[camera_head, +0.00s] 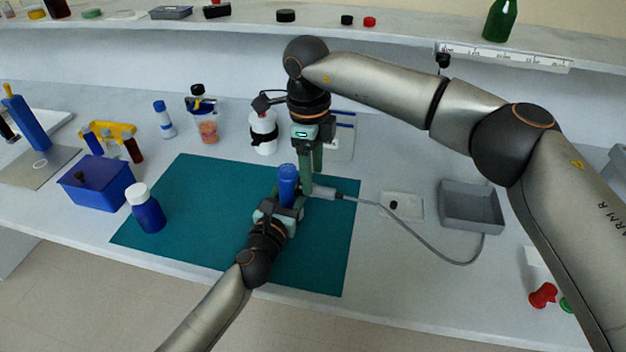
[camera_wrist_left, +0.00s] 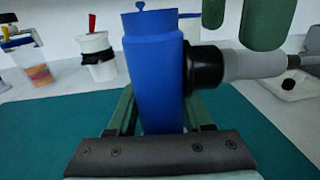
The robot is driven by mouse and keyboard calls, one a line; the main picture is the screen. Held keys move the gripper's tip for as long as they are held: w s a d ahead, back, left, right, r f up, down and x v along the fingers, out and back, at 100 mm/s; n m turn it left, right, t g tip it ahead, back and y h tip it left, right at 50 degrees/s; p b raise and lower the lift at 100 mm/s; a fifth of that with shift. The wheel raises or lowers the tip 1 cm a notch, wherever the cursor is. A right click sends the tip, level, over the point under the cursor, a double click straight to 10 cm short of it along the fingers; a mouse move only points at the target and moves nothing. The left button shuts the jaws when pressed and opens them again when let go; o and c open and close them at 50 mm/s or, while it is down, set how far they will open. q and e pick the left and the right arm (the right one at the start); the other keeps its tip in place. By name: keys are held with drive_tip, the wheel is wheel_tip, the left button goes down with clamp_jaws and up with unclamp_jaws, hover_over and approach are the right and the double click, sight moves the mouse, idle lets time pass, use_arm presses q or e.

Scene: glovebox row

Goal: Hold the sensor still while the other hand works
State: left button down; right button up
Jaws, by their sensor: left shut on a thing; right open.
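The blue sensor (camera_head: 287,183) stands roughly upright over the teal mat (camera_head: 190,215). My left gripper (camera_head: 284,204) is shut on its lower part; the sensor also fills the middle of the left wrist view (camera_wrist_left: 155,75). A black collar (camera_wrist_left: 205,67) sticks out of its right side. A light grey cable plug (camera_head: 330,193) lines up with the collar and appears to meet it in the left wrist view (camera_wrist_left: 250,65); whether it is fully seated I cannot tell. My right gripper (camera_head: 310,182) is open, its green fingers (camera_wrist_left: 241,22) just above the plug, apart from it.
The grey cable (camera_head: 415,237) loops right toward a grey tray (camera_head: 472,207). A blue box (camera_head: 97,183) and a blue bottle with white cap (camera_head: 146,208) stand left. A white pot (camera_head: 264,133) stands behind.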

wheel_tip(320, 180, up, 9)
drive_tip(key=shift+a, duration=0.15)
drive_tip(key=shift+f, duration=0.15)
idle(0.5)
use_arm(q)
unclamp_jaws()
idle(0.7)
